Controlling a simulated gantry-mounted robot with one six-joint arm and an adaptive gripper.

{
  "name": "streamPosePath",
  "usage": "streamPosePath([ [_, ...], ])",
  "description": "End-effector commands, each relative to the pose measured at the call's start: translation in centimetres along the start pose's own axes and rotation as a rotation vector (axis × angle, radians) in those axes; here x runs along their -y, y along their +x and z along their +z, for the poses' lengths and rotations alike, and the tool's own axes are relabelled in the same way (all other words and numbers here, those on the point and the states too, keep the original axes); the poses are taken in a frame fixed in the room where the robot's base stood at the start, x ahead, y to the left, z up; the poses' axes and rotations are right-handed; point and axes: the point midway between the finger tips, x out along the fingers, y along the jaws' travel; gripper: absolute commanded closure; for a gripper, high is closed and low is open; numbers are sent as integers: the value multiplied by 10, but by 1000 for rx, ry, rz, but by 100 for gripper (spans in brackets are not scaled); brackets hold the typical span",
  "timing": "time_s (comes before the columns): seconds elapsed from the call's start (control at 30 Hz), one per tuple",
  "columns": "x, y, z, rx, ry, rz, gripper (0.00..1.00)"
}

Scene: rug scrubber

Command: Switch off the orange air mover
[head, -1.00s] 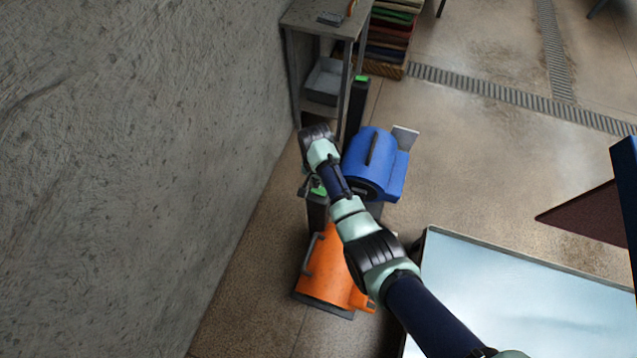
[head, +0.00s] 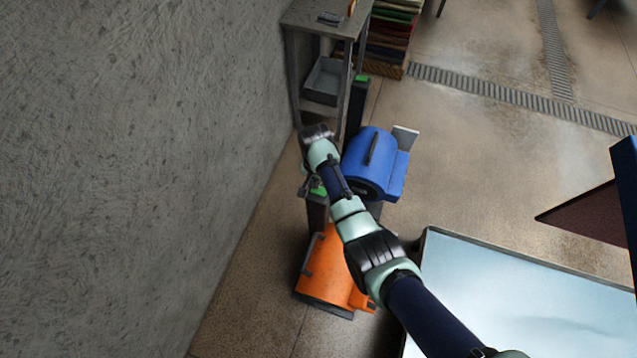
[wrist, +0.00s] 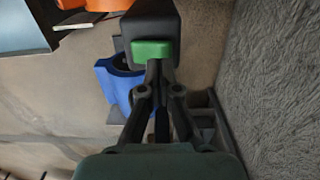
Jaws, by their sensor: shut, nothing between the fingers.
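The orange air mover (head: 325,272) stands on the floor near the wall in the head view, partly behind my arm. Its edge shows at the top of the wrist view (wrist: 100,5). A dark post (head: 317,213) with a green top (head: 319,190) stands just beyond it. In the wrist view this post's green part (wrist: 152,50) is right at the fingertips of my gripper (wrist: 158,66). The fingers are shut and empty. I cannot tell whether they touch the green part. In the head view the gripper is mostly hidden by my wrist.
A blue air mover (head: 370,160) stands beyond the orange one, also in the wrist view (wrist: 120,82). Another dark post with a green top (head: 360,78) stands by a grey shelf (head: 327,30). The wall (head: 150,150) is close on the left. A pale-topped table (head: 510,295) is at lower right.

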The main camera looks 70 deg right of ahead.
Motion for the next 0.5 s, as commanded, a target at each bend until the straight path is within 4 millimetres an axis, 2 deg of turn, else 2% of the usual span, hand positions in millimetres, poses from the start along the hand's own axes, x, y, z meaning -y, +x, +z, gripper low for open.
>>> streamPosePath([
  [0.5, 0, 8, 0, 1, 0, 0, 100],
])
